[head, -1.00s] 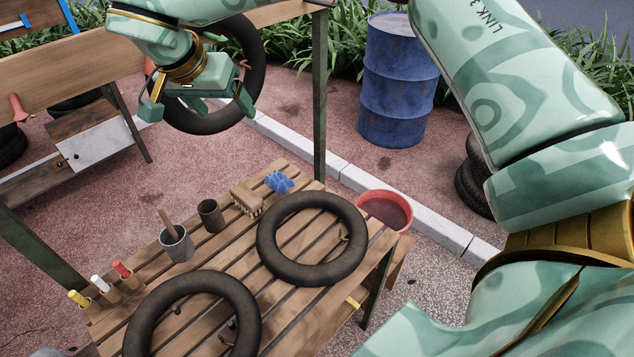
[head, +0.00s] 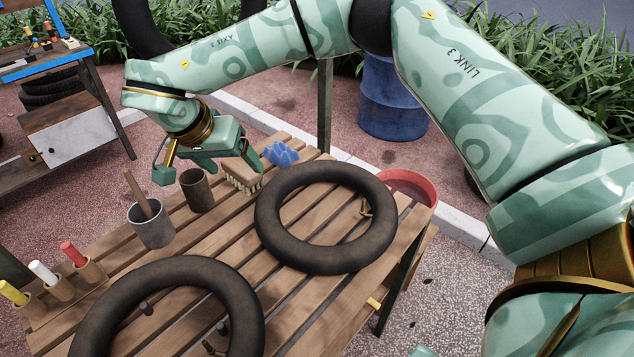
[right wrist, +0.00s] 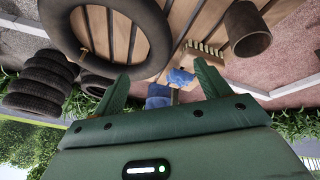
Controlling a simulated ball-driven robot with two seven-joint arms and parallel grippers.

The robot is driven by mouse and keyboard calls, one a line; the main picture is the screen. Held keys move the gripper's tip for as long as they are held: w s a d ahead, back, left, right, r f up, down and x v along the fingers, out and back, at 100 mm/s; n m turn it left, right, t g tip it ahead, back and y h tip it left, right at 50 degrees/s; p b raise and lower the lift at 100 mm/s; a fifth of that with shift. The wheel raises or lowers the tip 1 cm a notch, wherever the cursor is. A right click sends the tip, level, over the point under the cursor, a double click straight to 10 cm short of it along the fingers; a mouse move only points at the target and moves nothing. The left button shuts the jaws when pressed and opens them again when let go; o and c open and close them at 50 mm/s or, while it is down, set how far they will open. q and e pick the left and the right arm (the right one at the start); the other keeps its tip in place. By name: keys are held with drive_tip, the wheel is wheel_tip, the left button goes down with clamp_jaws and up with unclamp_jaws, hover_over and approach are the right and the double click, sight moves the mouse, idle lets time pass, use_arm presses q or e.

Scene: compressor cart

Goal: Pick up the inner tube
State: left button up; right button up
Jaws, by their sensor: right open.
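Two black inner tubes lie flat on the slatted wooden table (head: 290,322): the far inner tube (head: 325,263) at the right, and the near inner tube (head: 175,267) at the lower left, cut by the frame edge. My right gripper (head: 187,168) is open and empty above the table's far left side, near the brush and the dark cup, apart from both tubes. In the right wrist view, an inner tube (right wrist: 159,38) shows at the upper left, beyond my open fingers (right wrist: 162,88). Another dark ring (head: 122,32) hangs at the top left, partly hidden by my arm. My left gripper is out of view.
The table also holds a brush (head: 241,176), a blue cloth (head: 281,154), a dark cup (head: 198,192), a grey cup (head: 151,228) with a stick, and several coloured-handled tools (head: 43,273). A red basin (head: 410,187) and a blue barrel (head: 392,105) stand behind.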

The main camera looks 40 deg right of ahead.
sight(265, 198)
drive_tip(key=b+x, duration=0.4)
drive_tip(key=x, duration=0.8)
drive_tip(key=shift+s+f+b, duration=0.1)
drive_tip(key=shift+s+b, duration=0.05)
drive_tip(key=shift+b, duration=0.15)
drive_tip(key=b+x, duration=0.1)
drive_tip(key=x, duration=0.1)
drive_tip(key=b+x, duration=0.1)
drive_tip(key=x, duration=0.1)
drive_tip(key=shift+s+f+b, duration=0.15)
drive_tip(key=shift+f+b, duration=0.05)
drive_tip(key=shift+b, duration=0.15)
drive_tip(key=shift+d+f, duration=0.1)
drive_tip(key=shift+f, duration=0.15)
drive_tip(key=shift+r, duration=0.25)
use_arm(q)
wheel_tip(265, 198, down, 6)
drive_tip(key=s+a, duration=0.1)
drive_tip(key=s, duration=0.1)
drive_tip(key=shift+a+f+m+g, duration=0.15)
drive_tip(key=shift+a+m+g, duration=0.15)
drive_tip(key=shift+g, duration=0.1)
use_arm(e)
drive_tip(key=c, duration=1)
